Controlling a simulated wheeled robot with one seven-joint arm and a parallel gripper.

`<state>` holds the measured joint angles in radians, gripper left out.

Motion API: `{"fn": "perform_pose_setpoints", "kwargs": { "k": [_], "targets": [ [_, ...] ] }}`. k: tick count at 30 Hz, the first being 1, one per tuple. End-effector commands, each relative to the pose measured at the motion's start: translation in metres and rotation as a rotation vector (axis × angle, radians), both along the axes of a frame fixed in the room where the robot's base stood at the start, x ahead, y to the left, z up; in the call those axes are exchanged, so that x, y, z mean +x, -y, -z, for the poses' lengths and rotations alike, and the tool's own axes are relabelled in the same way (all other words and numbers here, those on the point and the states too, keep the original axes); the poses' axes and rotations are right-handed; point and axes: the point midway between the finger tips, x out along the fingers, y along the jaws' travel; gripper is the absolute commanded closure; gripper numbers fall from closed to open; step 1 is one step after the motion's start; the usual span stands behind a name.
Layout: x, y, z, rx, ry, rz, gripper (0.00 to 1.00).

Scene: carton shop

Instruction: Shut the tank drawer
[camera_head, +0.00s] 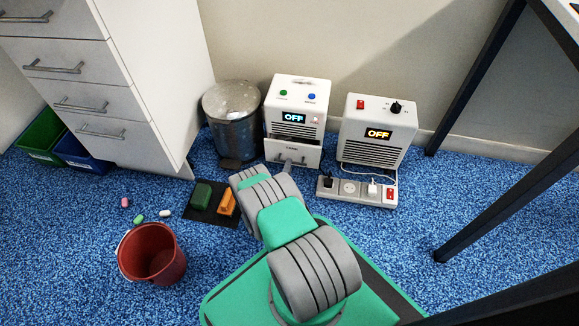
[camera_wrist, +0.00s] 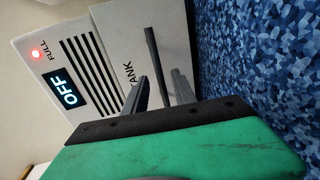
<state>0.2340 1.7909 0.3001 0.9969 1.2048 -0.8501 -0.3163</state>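The white unit with the blue OFF display (camera_head: 294,103) stands against the wall. Its tank drawer (camera_head: 276,152) is the lower front part, labelled TANK, and a dark gap above its front shows it is pulled out somewhat. The drawer front (camera_wrist: 122,38) also fills the middle of the wrist view, with a dark handle bar (camera_wrist: 152,50) across it. My gripper (camera_wrist: 159,78) is at the drawer front, its two fingers apart with the bar between them. I cannot tell whether they touch it. In the head view my arm hides the gripper's tips.
A second white unit (camera_head: 372,152) with an orange OFF display stands to the right, behind a power strip (camera_head: 350,190). A metal bin (camera_head: 234,140) stands close on the left. A red bucket (camera_head: 150,252) and a dark mat (camera_head: 205,214) are on the blue carpet. Black table legs (camera_head: 470,90) stand at right.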

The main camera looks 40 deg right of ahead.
Motion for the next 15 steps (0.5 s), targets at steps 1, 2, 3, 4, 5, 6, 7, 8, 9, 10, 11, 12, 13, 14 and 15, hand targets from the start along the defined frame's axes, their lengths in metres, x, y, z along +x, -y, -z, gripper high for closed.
{"fn": "perform_pose_setpoints", "kwargs": {
  "k": [1, 2, 3, 4, 5, 6, 7, 8, 9, 10, 11, 12, 13, 14, 15],
  "targets": [
    [0.006, 0.009, 0.006, 0.000, 0.004, 0.004, 0.68],
    [0.009, 0.013, 0.007, -0.001, 0.004, 0.005, 0.68],
    [0.013, 0.018, 0.008, 0.000, 0.003, 0.004, 0.68],
    [0.015, 0.021, 0.008, 0.001, 0.003, 0.004, 0.68],
    [0.017, 0.023, 0.008, 0.000, 0.002, 0.002, 0.68],
    [0.019, 0.025, 0.008, 0.001, 0.003, 0.002, 0.68],
    [0.020, 0.026, 0.008, 0.000, 0.002, 0.000, 0.68],
    [0.021, 0.027, 0.008, 0.000, 0.001, 0.000, 0.68],
    [0.021, 0.028, 0.007, 0.001, 0.001, 0.000, 0.68],
    [0.022, 0.028, 0.007, 0.001, 0.001, 0.000, 0.68],
    [0.021, 0.028, 0.007, 0.001, 0.001, 0.000, 0.68],
    [0.021, 0.028, 0.007, 0.001, 0.001, 0.000, 0.68],
    [0.021, 0.027, 0.007, 0.001, 0.001, 0.000, 0.68],
    [0.021, 0.027, 0.007, 0.001, 0.001, 0.000, 0.68],
    [0.021, 0.027, 0.007, 0.001, 0.001, 0.000, 0.69]
  ]
}}
